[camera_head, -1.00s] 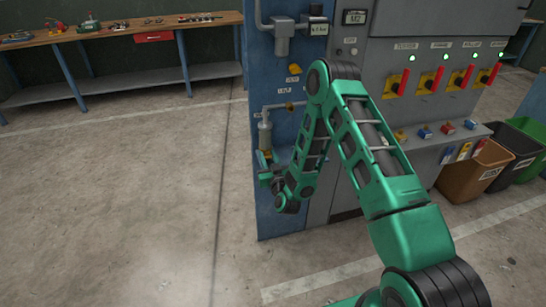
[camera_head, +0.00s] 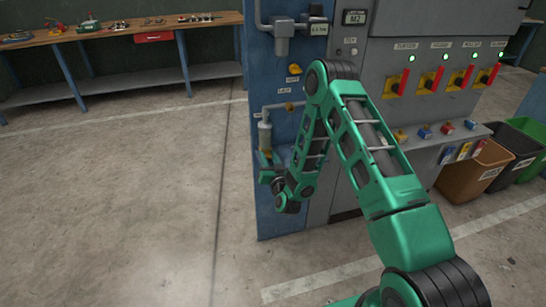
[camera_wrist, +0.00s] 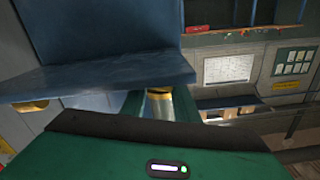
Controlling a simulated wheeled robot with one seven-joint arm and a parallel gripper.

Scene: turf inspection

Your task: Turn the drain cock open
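A clear filter bowl (camera_head: 264,136) hangs on a pipe at the left side of the blue panel. The drain cock cannot be made out in the head view; the space under the bowl is covered by the end of my arm. My gripper (camera_head: 266,160) is there, just below the bowl and close to the panel. In the wrist view, a brass-coloured round piece (camera_wrist: 158,103) shows just beyond my green gripper body; I cannot tell whether it is the drain cock or whether the gripper touches it. The fingertips are not clear enough to show open or shut.
The blue panel (camera_head: 285,215) stands close beside my gripper. To its right is a grey cabinet with red-handled switches (camera_head: 430,80) and a ledge of small knobs. Bins (camera_head: 475,170) stand at the right. A workbench (camera_head: 110,32) is at the back left. The left floor is clear.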

